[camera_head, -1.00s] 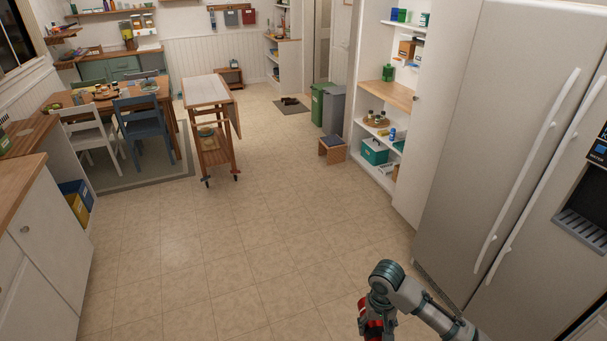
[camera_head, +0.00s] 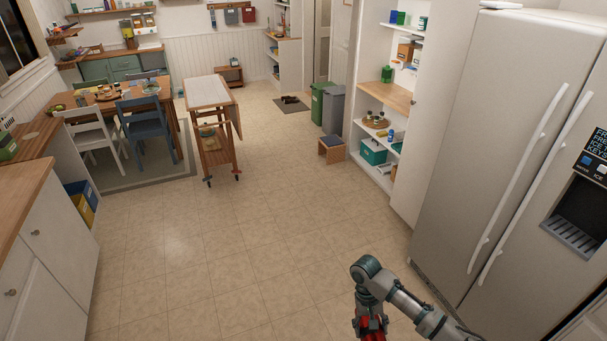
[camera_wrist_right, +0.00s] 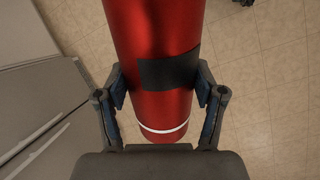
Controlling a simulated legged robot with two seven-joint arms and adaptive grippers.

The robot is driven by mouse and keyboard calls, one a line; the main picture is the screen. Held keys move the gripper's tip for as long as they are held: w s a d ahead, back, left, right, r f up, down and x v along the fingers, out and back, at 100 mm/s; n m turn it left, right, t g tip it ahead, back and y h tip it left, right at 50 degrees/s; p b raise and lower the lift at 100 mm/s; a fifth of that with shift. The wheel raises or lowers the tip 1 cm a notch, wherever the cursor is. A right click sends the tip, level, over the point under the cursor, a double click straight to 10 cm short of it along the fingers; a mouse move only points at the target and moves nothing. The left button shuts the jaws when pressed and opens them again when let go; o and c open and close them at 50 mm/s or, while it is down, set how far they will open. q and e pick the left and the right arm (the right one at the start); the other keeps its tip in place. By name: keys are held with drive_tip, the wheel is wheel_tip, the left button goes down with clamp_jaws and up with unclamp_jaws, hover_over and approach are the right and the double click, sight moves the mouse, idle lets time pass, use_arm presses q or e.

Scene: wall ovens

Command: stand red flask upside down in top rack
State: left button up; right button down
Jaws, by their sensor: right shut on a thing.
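The red flask (camera_wrist_right: 150,35) is a shiny red cylinder with a dark band and a thin white ring near one end. My right gripper (camera_wrist_right: 160,88) is shut on it, with one finger pressed on each side, in the right wrist view. The flask's far end runs out of the top of that view. In the head view a bit of red (camera_head: 376,326) shows below my right wrist at the bottom edge; the rest is cut off. My left gripper is not in view. I see no rack that I can identify.
A large refrigerator (camera_head: 482,130) stands close on the right. A wooden-topped white cabinet (camera_head: 60,265) is on the left. A folding trolley (camera_head: 211,130), a dining table with chairs, and open shelves (camera_head: 383,150) stand farther back. The tiled floor (camera_head: 230,250) between is clear.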

drive_tip(key=g+p, duration=0.1)
drive_tip(key=p, duration=0.1)
drive_tip(key=g+h+p, duration=0.1)
drive_tip(key=p, duration=0.1)
drive_tip(key=shift+r, duration=0.35)
drive_tip(key=shift+f+g+h+p, duration=0.1)
drive_tip(key=shift+g+h+p, duration=0.3)
drive_tip(key=shift+g+p, duration=0.35)
drive_tip(key=shift+a+f, duration=0.15)
drive_tip(key=shift+f, duration=0.05)
drive_tip(key=shift+g, duration=0.45)
